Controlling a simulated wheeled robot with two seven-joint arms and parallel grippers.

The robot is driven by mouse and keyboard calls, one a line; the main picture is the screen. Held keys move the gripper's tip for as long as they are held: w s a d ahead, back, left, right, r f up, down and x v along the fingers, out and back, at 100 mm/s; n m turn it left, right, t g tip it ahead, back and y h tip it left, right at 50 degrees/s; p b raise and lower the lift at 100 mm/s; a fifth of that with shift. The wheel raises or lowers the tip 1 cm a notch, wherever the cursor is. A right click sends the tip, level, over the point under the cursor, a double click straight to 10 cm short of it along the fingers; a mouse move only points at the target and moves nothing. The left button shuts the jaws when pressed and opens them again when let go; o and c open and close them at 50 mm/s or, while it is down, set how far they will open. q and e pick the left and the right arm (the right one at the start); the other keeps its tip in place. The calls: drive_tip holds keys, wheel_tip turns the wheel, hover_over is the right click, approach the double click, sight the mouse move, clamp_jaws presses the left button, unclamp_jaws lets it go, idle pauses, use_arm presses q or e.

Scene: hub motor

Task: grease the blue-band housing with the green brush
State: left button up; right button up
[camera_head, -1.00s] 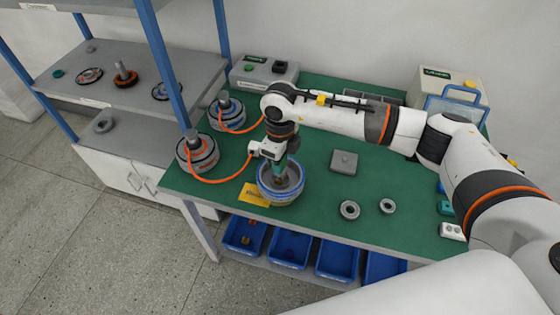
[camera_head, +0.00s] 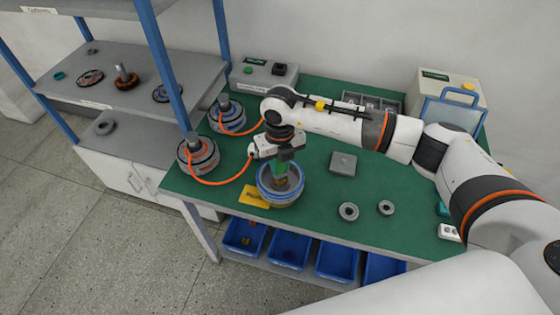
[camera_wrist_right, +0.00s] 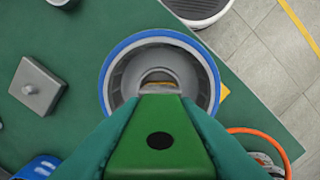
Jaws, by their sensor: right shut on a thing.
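The blue-band housing (camera_head: 281,195) is a round grey bowl with a blue rim near the front edge of the green bench. It also shows in the right wrist view (camera_wrist_right: 112,75), open side facing the camera. My right gripper (camera_head: 281,172) is shut on the green brush (camera_head: 281,168). The brush's green handle (camera_wrist_right: 160,135) fills the lower middle of the wrist view, between the teal fingers. The brush points down over the housing's opening, its lower end inside the rim. Whether the bristles touch the inside cannot be told. My left gripper is not in view.
A yellow tag (camera_head: 254,196) lies left of the housing. Two motor units with orange cables (camera_head: 198,153) stand further left. A grey block (camera_head: 343,164) and two grey rings (camera_head: 348,211) lie to the right. Blue bins (camera_head: 290,249) sit under the bench.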

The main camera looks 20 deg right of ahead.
drive_tip(key=shift+f+n+b, duration=0.2)
drive_tip(key=shift+n+b, duration=0.7)
drive_tip(key=shift+n, duration=0.2)
drive_tip(key=n+b, duration=0.3)
drive_tip(key=n, duration=0.1)
drive_tip(key=shift+r+n+b, duration=0.1)
drive_tip(key=shift+n+b, duration=0.25)
drive_tip(key=shift+n, duration=0.55)
drive_tip(key=shift+r, duration=0.15)
drive_tip(key=shift+r+p, duration=2.15)
drive_tip(key=shift+r, duration=1.9)
